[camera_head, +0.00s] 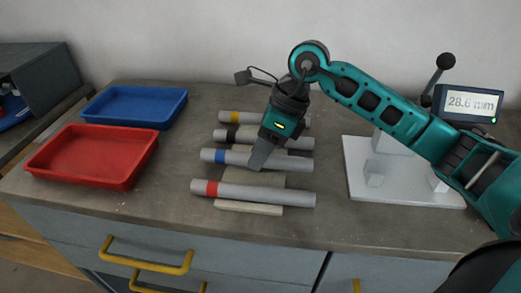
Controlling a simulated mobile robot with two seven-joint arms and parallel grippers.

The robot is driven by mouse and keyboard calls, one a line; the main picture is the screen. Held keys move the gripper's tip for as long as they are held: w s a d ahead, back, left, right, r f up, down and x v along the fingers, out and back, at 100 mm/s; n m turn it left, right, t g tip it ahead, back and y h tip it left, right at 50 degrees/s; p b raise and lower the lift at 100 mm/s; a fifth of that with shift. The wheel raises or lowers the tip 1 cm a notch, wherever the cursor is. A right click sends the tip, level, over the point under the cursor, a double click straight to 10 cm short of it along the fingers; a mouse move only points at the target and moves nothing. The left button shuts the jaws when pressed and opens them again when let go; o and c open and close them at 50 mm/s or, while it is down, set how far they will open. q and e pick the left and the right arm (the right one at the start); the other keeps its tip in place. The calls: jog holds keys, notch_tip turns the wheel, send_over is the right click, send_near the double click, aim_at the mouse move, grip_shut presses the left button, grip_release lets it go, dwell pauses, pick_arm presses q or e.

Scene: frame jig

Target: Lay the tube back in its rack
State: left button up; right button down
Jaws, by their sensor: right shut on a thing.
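Several grey tubes lie side by side, each with a coloured band near its left end. The blue-banded tube (292,164) runs level across the pale wooden rack (265,179). My right gripper (259,162) comes down from above and is shut on this tube near its middle; its fingers hide part of it. I cannot tell whether the tube touches the rack. The red-banded tube (270,193) lies in front of it, and the black-banded tube (298,142) and yellow-banded tube (236,117) lie behind. My left gripper is out of view.
A red tray (90,180) and a blue tray (130,121) stand empty at the left. A white plate with blocks (400,195) and a display reading 28.6 mm (473,102) stand at the right, beneath and beside my right arm. Worktop at front left is bare.

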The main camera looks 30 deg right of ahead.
jog(key=shift+s+f, duration=0.1)
jog(key=shift+f, duration=0.15)
jog(key=c, duration=0.8)
grip_release()
jog(key=shift+s, duration=0.1)
jog(key=shift+f, duration=0.1)
jog(key=v, duration=0.7)
jog(key=shift+a+r, duration=0.1)
jog(key=shift+r, duration=0.5)
jog(key=shift+s, duration=0.1)
